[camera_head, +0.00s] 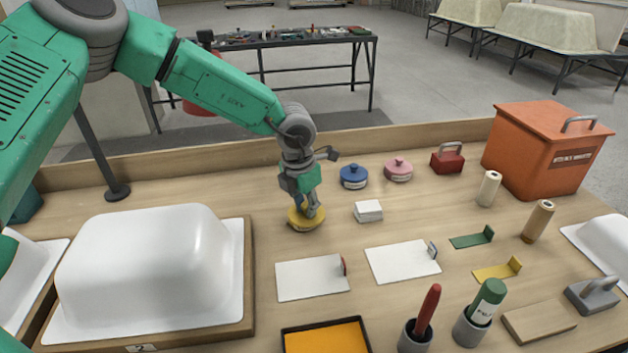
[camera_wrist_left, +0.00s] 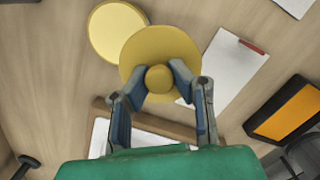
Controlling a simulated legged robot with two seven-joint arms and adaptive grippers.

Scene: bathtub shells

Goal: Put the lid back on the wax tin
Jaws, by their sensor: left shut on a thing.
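The yellow lid (camera_wrist_left: 158,45) is a round disc with a round knob. My left gripper (camera_wrist_left: 160,77) is shut on the knob, one finger on each side. The wax tin (camera_wrist_left: 108,32) shows in the left wrist view as a round, pale yellow top with a yellow rim, up and left of the lid. The lid overlaps part of the tin in that view, off its centre. In the head view my left gripper (camera_head: 308,208) points down at the yellow lid (camera_head: 303,220) low over the table; lid and tin are hard to separate there. My right gripper is out of view.
A blue tin (camera_head: 353,178), a pink tin (camera_head: 398,172) and a white block (camera_head: 368,212) stand right of the gripper. White sheets (camera_head: 312,278) lie in front. A white tub shell (camera_head: 145,265) fills the left; an orange box (camera_head: 545,150) stands back right.

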